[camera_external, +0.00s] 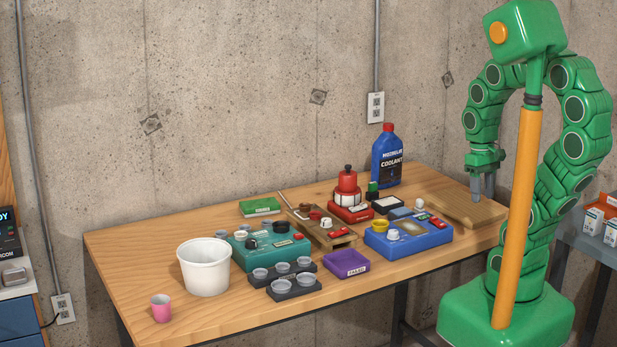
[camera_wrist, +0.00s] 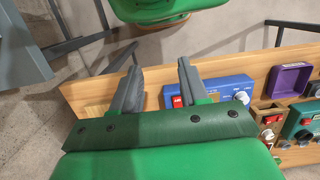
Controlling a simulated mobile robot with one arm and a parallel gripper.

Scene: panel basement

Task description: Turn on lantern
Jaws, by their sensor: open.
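A red lantern (camera_external: 347,196) with a pale middle section and a dark knob on top stands upright toward the back of the wooden table, on a red base (camera_external: 351,214) with a small light-coloured part at its front. I cannot tell whether it is lit. My gripper (camera_external: 484,194) points down over the right end of the table, well to the right of the lantern and apart from it. In the wrist view my gripper (camera_wrist: 158,70) shows two grey fingers spread apart with nothing between them. I cannot make out the lantern in the wrist view.
A blue panel box (camera_external: 408,240), a purple tray (camera_external: 346,264) and a teal box (camera_external: 270,252) stand in front of the lantern. A blue coolant bottle (camera_external: 386,158) stands behind it. A wooden board (camera_external: 460,208) lies below my gripper. A white bucket (camera_external: 204,268) is at left.

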